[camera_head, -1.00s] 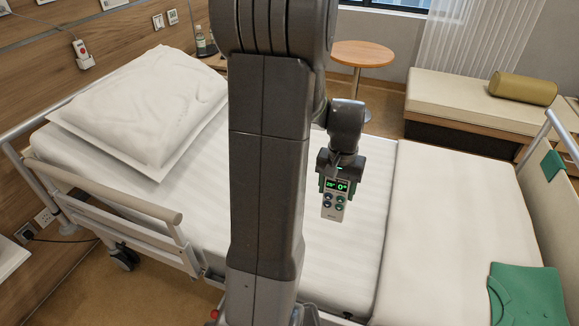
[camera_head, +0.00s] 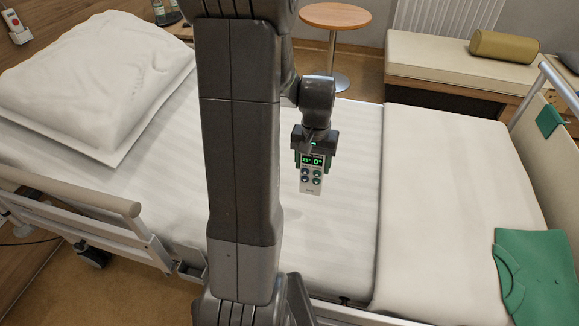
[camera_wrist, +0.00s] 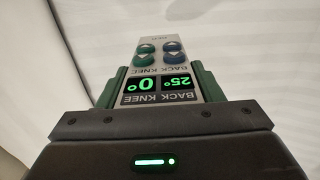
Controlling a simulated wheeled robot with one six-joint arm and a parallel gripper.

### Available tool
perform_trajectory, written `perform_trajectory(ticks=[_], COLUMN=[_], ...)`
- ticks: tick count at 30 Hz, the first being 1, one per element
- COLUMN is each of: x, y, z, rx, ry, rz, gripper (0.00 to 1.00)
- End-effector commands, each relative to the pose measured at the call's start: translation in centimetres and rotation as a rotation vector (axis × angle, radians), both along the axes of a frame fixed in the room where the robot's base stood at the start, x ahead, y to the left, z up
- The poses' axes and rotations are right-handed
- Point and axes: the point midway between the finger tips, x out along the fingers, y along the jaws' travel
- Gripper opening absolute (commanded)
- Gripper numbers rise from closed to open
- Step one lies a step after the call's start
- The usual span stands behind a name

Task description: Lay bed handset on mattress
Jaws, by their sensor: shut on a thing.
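The bed handset (camera_head: 311,181) is grey with a lit green display and several round buttons. My gripper (camera_head: 314,150) is shut on its upper end, and the handset hangs down from the jaws in front of the bare white mattress (camera_head: 345,215). I cannot tell from the head view whether its lower end touches the sheet. The wrist view shows the handset (camera_wrist: 160,65) between green finger pads, its display reading 25° and 0°, with the pale sheet behind it. The part inside the jaws is hidden.
A pillow (camera_head: 95,80) lies at the left end. A folded cover (camera_head: 450,200) and a green cloth (camera_head: 535,275) lie at the right. A side rail (camera_head: 85,205) runs along the near left. A round table (camera_head: 335,17) stands beyond the bed. The mattress around the handset is clear.

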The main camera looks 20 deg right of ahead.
Motion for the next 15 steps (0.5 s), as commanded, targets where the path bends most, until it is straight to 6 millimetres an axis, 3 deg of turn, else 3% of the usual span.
perform_trajectory(ticks=[3, 15], x=[-0.1, -0.1], y=[0.0, 0.1], z=[-2.5, -6.8], rx=[0.002, 0.002], ry=[0.005, 0.006], rz=[0.0, 0.0], gripper=[0.33, 0.33])
